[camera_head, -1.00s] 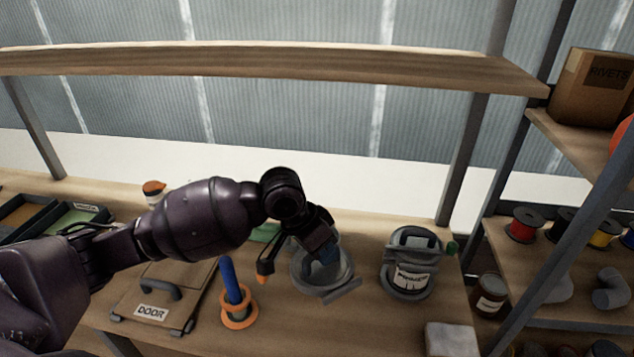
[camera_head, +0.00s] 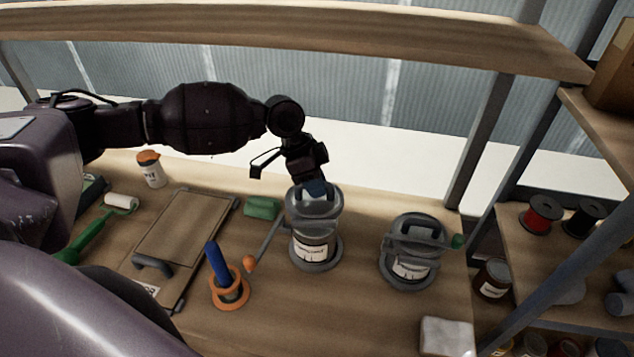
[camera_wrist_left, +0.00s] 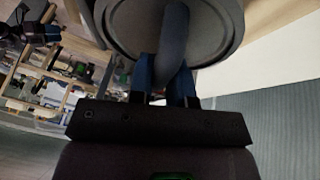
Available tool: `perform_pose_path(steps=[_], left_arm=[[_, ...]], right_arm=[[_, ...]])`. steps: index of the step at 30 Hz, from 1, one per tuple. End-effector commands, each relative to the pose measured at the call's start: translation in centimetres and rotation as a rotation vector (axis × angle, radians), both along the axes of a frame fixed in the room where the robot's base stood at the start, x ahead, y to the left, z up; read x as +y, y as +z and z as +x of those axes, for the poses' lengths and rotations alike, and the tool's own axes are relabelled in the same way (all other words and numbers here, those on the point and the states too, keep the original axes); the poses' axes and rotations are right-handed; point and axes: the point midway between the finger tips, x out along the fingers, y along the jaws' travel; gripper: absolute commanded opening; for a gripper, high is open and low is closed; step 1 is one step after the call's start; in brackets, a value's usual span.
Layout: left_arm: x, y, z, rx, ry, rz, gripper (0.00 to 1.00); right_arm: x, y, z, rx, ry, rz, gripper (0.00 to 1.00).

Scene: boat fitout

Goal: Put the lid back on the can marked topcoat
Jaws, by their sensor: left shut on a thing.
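My left gripper (camera_head: 316,186) is shut on the handle of a round grey lid (camera_head: 313,207). The lid is over a grey can (camera_head: 315,243) with a white front label; the label's print is too small to read for certain. I cannot tell whether the lid touches the can's rim. In the left wrist view the blue fingertips (camera_wrist_left: 163,78) grip the dark handle, and the lid's disc (camera_wrist_left: 215,25) is behind it. A second grey can (camera_head: 413,252) with a label and a handled top stands to the right. My right gripper is not in view.
A grey lever with an orange knob (camera_head: 249,263) sticks out left of the middle can. A blue-handled tool in an orange ring (camera_head: 229,292), a green block (camera_head: 263,208) and a wooden door panel (camera_head: 186,228) lie leftward. A white block (camera_head: 446,336) sits front right. A shelf beam spans above.

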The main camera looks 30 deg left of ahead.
Motion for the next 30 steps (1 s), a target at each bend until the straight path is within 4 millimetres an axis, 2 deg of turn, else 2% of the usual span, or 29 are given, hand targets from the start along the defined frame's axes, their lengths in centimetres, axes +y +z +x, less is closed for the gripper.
perform_pose_path(steps=[3, 12, 21, 30], left_arm=[[0.0, -1.7, 0.0, 0.002, 0.0, 0.0, 0.0], [0.0, -4.2, -0.1, 0.005, 0.0, 0.001, 0.0], [0.0, -5.5, 0.0, 0.0, 0.001, 0.0, 0.0], [0.0, -5.6, 0.0, 0.001, 0.001, 0.001, 0.0]], right_arm=[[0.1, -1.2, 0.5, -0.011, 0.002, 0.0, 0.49], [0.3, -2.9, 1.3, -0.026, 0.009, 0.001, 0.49], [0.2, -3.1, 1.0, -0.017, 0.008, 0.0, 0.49], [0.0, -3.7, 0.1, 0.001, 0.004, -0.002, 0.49]])
